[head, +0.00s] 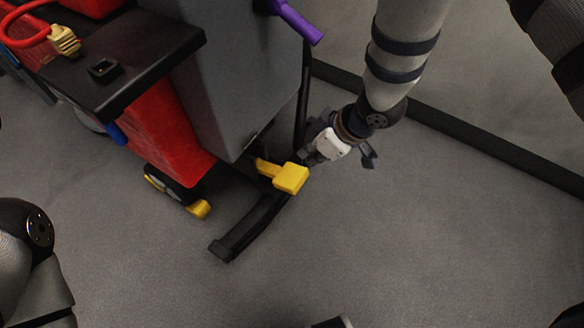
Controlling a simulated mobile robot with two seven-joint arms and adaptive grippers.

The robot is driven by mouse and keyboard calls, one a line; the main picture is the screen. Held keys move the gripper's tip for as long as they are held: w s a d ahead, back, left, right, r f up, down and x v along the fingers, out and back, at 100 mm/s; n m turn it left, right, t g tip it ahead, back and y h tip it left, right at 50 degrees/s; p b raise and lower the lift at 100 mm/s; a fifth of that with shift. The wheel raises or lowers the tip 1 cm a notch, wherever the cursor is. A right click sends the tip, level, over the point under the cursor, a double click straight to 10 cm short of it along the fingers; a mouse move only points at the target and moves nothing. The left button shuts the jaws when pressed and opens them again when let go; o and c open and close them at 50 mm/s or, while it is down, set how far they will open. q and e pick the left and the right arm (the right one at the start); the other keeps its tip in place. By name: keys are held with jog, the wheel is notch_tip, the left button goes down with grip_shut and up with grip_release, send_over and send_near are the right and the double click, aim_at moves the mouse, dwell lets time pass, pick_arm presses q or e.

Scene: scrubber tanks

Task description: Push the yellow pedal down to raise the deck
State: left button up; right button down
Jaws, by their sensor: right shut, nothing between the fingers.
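The yellow pedal (289,178) sticks out low at the rear of the scrubber machine (240,70), a little above the floor. Its yellow arm runs back under the grey tank. My right gripper (307,157) is just beyond the pedal's upper right side, close to it. Whether it touches the pedal I cannot tell. It is shut and holds nothing; its fingertips are small and partly hidden in the dark area by the machine.
A black curved squeegee bar (245,228) lies below the pedal near the floor. A yellow-trimmed wheel (197,208) is at its left. A purple handle (296,21) juts from the tank. A black baseboard (470,133) runs along the wall.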

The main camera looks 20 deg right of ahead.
jog(key=shift+w+r+n, duration=0.15)
jog(key=shift+w+r, duration=0.2)
jog(key=shift+w, duration=0.25)
jog(key=shift+w+r+n, duration=0.15)
jog(key=shift+w+r, duration=0.15)
jog(key=shift+w, duration=0.25)
jog(key=b, duration=0.3)
send_over(292, 174)
notch_tip(292, 174, down, 8)
jog(key=shift+f, duration=0.25)
notch_tip(292, 174, down, 4)
jog(key=shift+r+b, duration=0.2)
jog(key=shift+b, duration=0.25)
jog(key=shift+s+d+f, duration=0.15)
jog(key=shift+f, duration=0.2)
jog(key=shift+t, duration=0.3)
